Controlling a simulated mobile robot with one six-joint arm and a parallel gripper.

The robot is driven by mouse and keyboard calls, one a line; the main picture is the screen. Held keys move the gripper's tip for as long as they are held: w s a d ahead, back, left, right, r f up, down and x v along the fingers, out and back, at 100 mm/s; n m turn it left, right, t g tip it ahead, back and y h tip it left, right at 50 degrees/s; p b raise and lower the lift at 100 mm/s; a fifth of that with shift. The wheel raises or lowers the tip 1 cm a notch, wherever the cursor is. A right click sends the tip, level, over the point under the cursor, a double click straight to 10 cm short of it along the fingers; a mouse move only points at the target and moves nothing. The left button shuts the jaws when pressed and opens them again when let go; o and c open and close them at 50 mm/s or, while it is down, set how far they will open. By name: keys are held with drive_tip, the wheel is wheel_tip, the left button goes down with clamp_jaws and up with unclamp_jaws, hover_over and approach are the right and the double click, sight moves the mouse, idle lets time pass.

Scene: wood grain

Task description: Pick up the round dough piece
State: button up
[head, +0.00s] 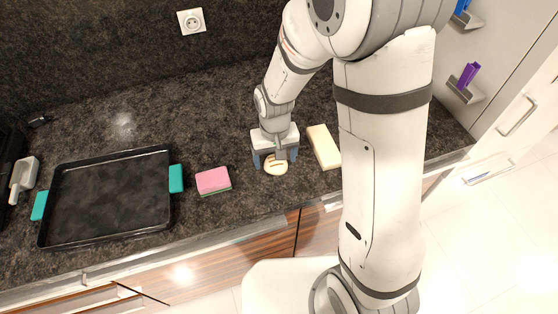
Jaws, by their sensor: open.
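The round dough piece (276,169) is small and tan with darker marks on top. It lies on the dark speckled countertop near the front edge. My gripper (274,161) points down at it, with its fingers open at the dough's left and right. The gripper body covers the far part of the dough. I cannot tell whether the fingers touch it or how far down they reach.
A pink and green sponge (213,181) lies left of the dough, and a black tray (108,198) with teal handles is farther left. A pale yellow block (323,147) lies close on the right, partly near my arm. Free counter (200,120) lies behind the sponge.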

drive_tip(key=shift+f, duration=0.8)
drive_tip(key=c, duration=1.1)
